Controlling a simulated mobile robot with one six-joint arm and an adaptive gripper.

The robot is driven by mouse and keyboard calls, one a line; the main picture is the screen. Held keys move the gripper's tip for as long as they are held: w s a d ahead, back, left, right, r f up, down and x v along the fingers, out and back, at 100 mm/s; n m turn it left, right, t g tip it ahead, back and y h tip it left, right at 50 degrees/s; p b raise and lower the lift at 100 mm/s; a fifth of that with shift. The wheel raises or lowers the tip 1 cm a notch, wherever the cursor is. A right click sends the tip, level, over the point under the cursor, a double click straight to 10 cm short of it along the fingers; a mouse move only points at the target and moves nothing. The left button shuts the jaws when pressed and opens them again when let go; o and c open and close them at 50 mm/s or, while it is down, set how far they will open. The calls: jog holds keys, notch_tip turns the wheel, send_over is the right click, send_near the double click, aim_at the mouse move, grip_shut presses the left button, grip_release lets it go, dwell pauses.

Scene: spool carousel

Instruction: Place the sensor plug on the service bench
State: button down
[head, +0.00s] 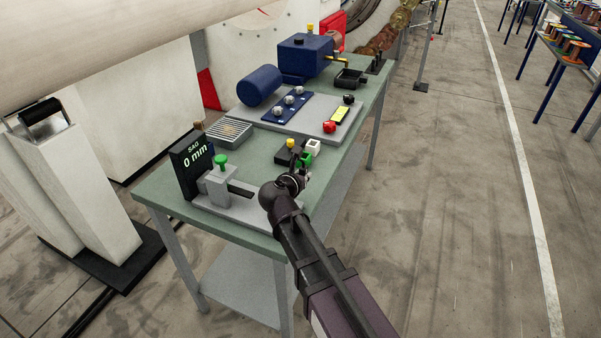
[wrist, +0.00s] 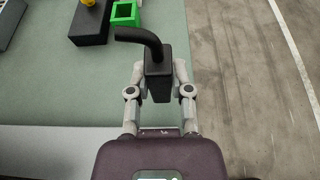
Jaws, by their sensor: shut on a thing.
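My gripper (wrist: 159,78) is shut on the sensor plug (wrist: 156,66), a black block with a bent black cable stub at its top, pointing left. In the wrist view the plug sits between both fingers, over the right edge of the green-topped service bench (wrist: 60,95). In the head view my gripper (head: 292,184) is at the near right edge of the bench (head: 161,193). The plug is hard to make out there. I cannot tell whether it touches the bench top.
A black block with a yellow knob (head: 290,150), a green square socket (head: 305,158) and a white one (head: 313,146) stand just beyond my gripper. Open floor (head: 450,200) lies right.

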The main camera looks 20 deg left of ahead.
aim_at(303, 165)
jog(key=shift+w+a+f, duration=0.1)
jog(key=shift+w+a, duration=0.1)
jog(key=shift+w, duration=0.55)
jog(key=shift+w+a+f, duration=0.1)
jog(key=shift+w+a, duration=0.15)
jog(key=shift+w, duration=0.45)
jog(key=shift+w+a, duration=0.2)
jog(key=shift+w, duration=0.55)
jog(key=shift+w+a, duration=0.1)
jog(key=shift+w, duration=0.15)
jog(key=shift+w+a+f+b, duration=0.1)
jog(key=shift+w+f+b, duration=0.3)
jog(key=shift+f+b, duration=1.45)
jog(key=shift+b, duration=0.15)
jog(key=shift+f, duration=0.15)
jog(key=c, duration=0.5)
grip_release()
jog(key=shift+c, duration=0.2)
